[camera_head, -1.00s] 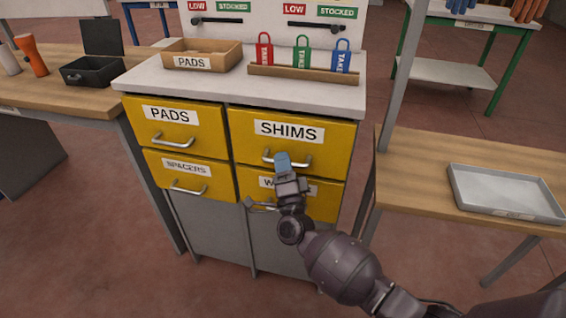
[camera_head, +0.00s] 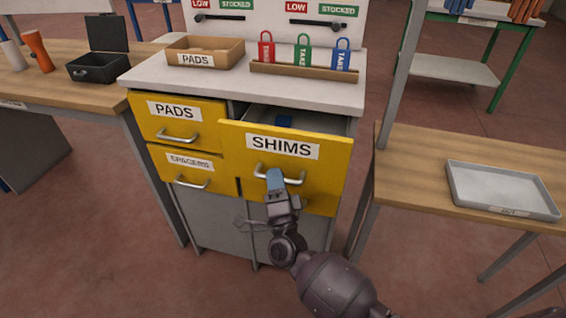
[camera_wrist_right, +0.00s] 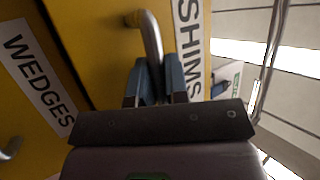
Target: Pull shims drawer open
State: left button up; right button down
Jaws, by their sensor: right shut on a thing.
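The yellow shims drawer (camera_head: 323,164) stands partly open, its front pulled out from the cabinet. A dark blue item (camera_head: 284,121) shows inside near the back. My right gripper (camera_head: 275,180) is shut on the drawer's metal handle (camera_head: 294,180), left of the handle's middle in the head view. In the right wrist view, its blue fingertips (camera_wrist_right: 162,82) close around the handle (camera_wrist_right: 151,38), beside the SHIMS label (camera_wrist_right: 189,45). The drawer front hides most of the wedges drawer in the head view; its label (camera_wrist_right: 38,80) shows in the wrist view. My left gripper is not in view.
The pads drawer (camera_head: 200,109) and spacers drawer (camera_head: 205,182) are shut on the left. A pads tray (camera_head: 232,52) and a rack of red, green and blue tags (camera_head: 290,72) sit on the cabinet top. A grey post (camera_head: 399,85) and side table (camera_head: 420,160) stand on the right.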

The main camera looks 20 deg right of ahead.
jog(key=s+a+p, duration=0.1)
jog(key=s+a, duration=0.9)
jog(key=s, duration=0.6)
jog(key=shift+a, duration=0.4)
jog(key=c, duration=1.4)
grip_release()
jog(key=v, duration=1)
jog(key=shift+s+f+b, duration=0.2)
jog(key=shift+s+b, duration=0.1)
